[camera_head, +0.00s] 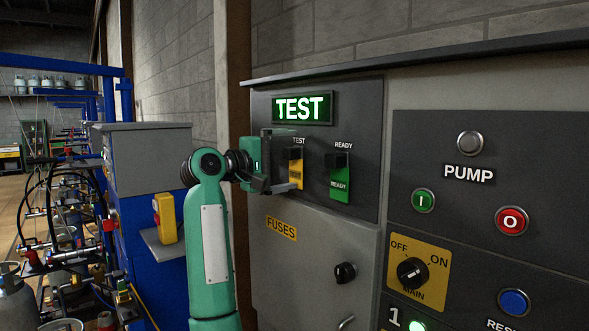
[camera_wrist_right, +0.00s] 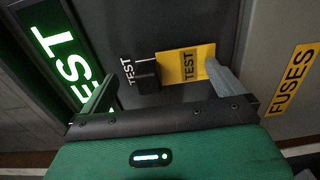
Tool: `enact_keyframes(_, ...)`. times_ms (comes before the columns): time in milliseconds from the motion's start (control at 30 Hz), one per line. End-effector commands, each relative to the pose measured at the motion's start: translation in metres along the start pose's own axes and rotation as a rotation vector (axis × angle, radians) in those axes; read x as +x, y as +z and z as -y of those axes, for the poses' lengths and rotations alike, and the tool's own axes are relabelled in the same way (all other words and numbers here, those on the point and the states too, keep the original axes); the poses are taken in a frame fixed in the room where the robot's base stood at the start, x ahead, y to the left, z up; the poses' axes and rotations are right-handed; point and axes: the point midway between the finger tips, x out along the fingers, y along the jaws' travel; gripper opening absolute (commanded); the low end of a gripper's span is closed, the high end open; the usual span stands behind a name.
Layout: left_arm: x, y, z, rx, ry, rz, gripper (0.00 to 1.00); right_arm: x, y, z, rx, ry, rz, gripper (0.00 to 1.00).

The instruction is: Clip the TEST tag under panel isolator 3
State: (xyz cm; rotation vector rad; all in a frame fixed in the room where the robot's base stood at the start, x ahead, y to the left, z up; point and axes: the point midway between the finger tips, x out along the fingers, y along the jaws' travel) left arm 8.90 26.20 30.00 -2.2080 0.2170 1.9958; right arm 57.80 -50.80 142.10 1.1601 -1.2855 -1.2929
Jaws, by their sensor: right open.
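The yellow TEST tag (camera_head: 296,175) hangs under the black holder (camera_head: 292,153) labelled TEST on the grey panel. It also shows in the right wrist view (camera_wrist_right: 188,65), with the black holder (camera_wrist_right: 147,76) beside it. My right gripper (camera_head: 293,160) is at this holder, with its fingers apart. In the right wrist view my right gripper (camera_wrist_right: 166,68) has one finger beyond the holder and the other by the tag's far end. I cannot tell whether either finger touches. Isolator 3 cannot be made out. My left gripper is not in view.
A green READY tag (camera_head: 340,188) hangs under its own holder just right. The FUSES door (camera_head: 313,268) has a black knob (camera_head: 345,273) that sticks out. Pump buttons and the yellow main switch (camera_head: 416,272) lie further right. A blue cabinet (camera_head: 155,270) stands left.

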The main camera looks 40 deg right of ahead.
Motion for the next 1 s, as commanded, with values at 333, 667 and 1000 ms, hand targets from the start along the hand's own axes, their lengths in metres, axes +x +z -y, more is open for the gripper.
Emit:
enact_keyframes(333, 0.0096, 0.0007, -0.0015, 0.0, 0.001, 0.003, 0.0, 0.0053, 0.0025, 0.0049, 0.005, 0.008, 0.007, 0.61)
enact_keyframes(667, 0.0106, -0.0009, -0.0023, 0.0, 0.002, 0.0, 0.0, 0.0062, 0.0029, 0.0067, 0.005, 0.006, 0.009, 0.11)
enact_keyframes(1000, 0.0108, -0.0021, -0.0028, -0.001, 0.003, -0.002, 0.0, 0.0063, 0.0029, 0.0087, 0.002, 0.001, 0.011, 0.07)
